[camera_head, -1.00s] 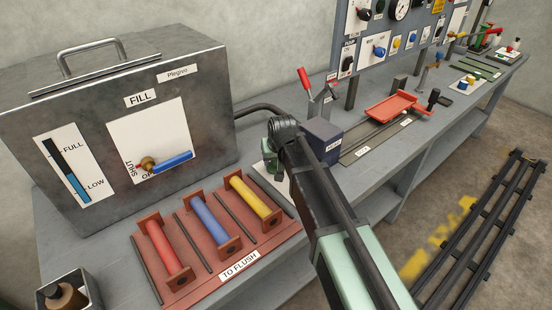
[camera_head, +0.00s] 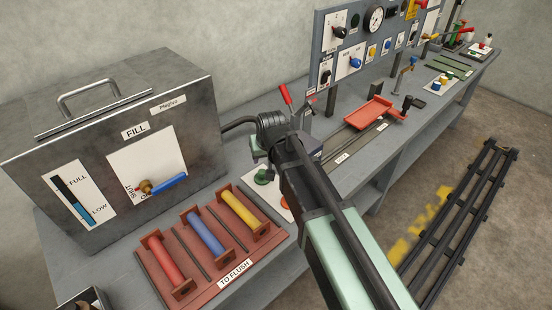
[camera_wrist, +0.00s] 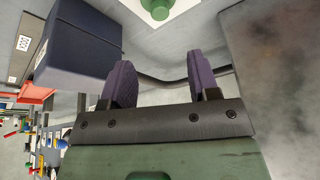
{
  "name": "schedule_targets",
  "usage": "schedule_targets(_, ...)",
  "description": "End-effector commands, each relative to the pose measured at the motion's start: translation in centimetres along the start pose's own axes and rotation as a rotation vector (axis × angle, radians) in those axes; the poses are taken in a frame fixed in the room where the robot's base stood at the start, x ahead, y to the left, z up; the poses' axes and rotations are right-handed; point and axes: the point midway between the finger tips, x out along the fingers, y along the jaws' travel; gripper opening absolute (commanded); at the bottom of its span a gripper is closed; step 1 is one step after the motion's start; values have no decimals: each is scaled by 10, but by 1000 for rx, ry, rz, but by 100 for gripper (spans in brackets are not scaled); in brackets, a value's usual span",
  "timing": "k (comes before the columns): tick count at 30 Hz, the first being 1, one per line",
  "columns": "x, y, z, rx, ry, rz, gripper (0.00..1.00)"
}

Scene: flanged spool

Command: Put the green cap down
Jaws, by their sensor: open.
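The green cap (camera_head: 263,177) rests on a white plate (camera_head: 276,190) on the bench, left of my forearm in the head view. In the wrist view the cap (camera_wrist: 157,7) shows at the top edge, on the white plate (camera_wrist: 185,8), partly cut off by the frame. My gripper (camera_wrist: 161,82) is open, with its two purple fingers wide apart and nothing between them. The fingers are apart from the cap. In the head view my gripper's fingertips are hidden behind my wrist.
A dark blue box (camera_wrist: 78,45) stands close beside one finger. The grey FILL tank (camera_head: 110,150) is at the left, with a black hose behind my wrist. A red TO FLUSH rack (camera_head: 205,255) with red, blue and yellow spools lies in front.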

Motion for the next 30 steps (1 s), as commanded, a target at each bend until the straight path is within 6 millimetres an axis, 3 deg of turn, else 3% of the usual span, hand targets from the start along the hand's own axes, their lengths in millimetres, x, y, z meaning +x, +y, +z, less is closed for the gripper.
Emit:
schedule_targets(2, 1, 2, 2, 2, -2, 1, 55)
schedule_targets(5, -9, 28, 32, 33, -48, 19, 55)
schedule_targets(9, -41, 94, 128, 139, -211, 60, 55)
schedule_targets(12, -63, 123, 186, 208, -317, 73, 55)
schedule_targets(14, -71, 130, 205, 231, -356, 74, 55)
schedule_targets(16, -73, 134, 212, 241, -374, 74, 55)
schedule_targets(30, -72, 133, 209, 238, -372, 74, 55)
